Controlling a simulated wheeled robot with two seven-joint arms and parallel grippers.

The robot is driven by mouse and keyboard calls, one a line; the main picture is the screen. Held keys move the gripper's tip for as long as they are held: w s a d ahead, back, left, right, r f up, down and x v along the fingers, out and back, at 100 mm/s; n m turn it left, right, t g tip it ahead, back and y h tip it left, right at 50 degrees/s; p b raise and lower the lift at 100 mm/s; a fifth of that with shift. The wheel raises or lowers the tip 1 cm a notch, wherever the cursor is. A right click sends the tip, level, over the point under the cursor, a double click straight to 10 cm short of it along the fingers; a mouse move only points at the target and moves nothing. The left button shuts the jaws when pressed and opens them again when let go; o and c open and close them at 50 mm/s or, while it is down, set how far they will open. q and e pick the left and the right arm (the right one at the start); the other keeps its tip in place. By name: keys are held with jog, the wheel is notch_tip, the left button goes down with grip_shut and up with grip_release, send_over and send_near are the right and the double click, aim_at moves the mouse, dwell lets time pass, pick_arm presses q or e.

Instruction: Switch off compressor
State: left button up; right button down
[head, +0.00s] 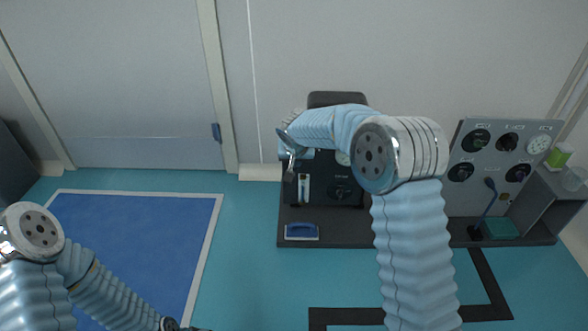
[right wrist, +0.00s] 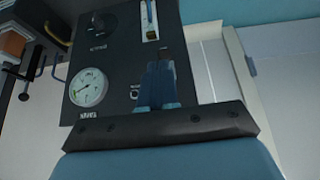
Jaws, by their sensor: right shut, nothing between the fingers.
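A dark instrument box (head: 325,185) stands on the bench behind my right arm, and part of it is hidden. I cannot read a label that names it as the compressor. In the right wrist view its black face (right wrist: 115,60) carries a round white gauge (right wrist: 89,87), a dark knob (right wrist: 101,21), a flow tube (right wrist: 150,20) and a small light-rimmed fitting (right wrist: 135,93). My right gripper (head: 287,145) is shut and empty in front of the box. Its fingers (right wrist: 160,65) overlap the face beside the fitting; contact cannot be told. My left gripper is barely visible at the bottom edge.
A grey panel (head: 485,195) with several dark knobs and a gauge (head: 538,144) stands at the right, behind a blue stalk (head: 488,205). A blue mat (head: 140,235) covers the left floor.

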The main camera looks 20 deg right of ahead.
jog(key=s, duration=0.1)
jog(key=s+a+r, duration=0.1)
jog(key=s, duration=0.3)
jog(key=shift+s+a+r, duration=0.2)
jog(key=shift+a+r, duration=0.1)
jog(key=shift+a, duration=0.05)
